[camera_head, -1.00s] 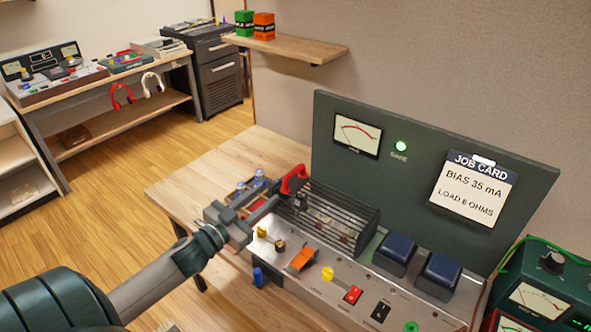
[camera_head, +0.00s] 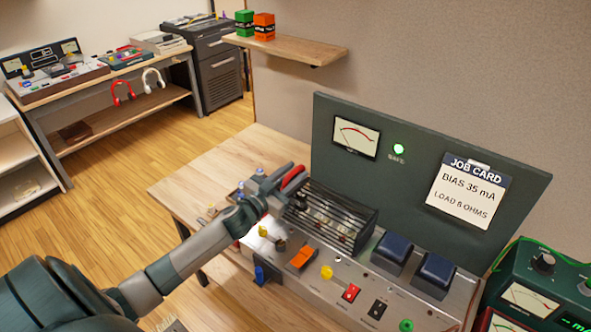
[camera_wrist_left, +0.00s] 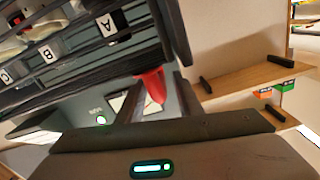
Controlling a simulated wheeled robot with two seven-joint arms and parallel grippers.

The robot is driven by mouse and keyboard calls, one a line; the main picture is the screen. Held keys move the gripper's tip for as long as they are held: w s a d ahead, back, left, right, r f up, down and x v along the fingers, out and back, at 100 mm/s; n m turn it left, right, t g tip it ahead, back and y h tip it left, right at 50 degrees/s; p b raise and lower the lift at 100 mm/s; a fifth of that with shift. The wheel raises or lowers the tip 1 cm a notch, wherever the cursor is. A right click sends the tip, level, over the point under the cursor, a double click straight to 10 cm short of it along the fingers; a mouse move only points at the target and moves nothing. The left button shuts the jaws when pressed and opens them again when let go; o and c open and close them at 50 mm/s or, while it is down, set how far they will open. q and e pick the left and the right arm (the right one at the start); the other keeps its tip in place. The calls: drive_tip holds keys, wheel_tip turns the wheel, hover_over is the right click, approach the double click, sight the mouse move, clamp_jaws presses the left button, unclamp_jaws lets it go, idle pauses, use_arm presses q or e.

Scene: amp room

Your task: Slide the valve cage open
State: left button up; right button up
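The valve cage (camera_head: 352,212) is a dark slatted guard on the metal amp chassis (camera_head: 322,285). Its slats also show large at the upper left of the left wrist view (camera_wrist_left: 75,55), with tags A, B and C behind them. A red handle (camera_head: 294,177) stands at the cage's left end. My left gripper (camera_head: 277,181) is at this handle. In the left wrist view the red handle (camera_wrist_left: 151,88) lies between the two dark fingers (camera_wrist_left: 157,97). I cannot tell whether both fingers press on it. My right gripper is out of view.
A green panel with a meter, a lit green lamp (camera_head: 398,149) and a job card (camera_head: 464,192) rises behind the cage. Blue blocks (camera_head: 391,252), an orange switch (camera_head: 302,258) and knobs stand on the chassis. Bare wooden bench (camera_head: 205,175) lies left.

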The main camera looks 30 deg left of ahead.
use_arm(q)
drive_tip(key=shift+w, duration=0.55)
clamp_jaws()
drive_tip(key=shift+d, duration=0.15)
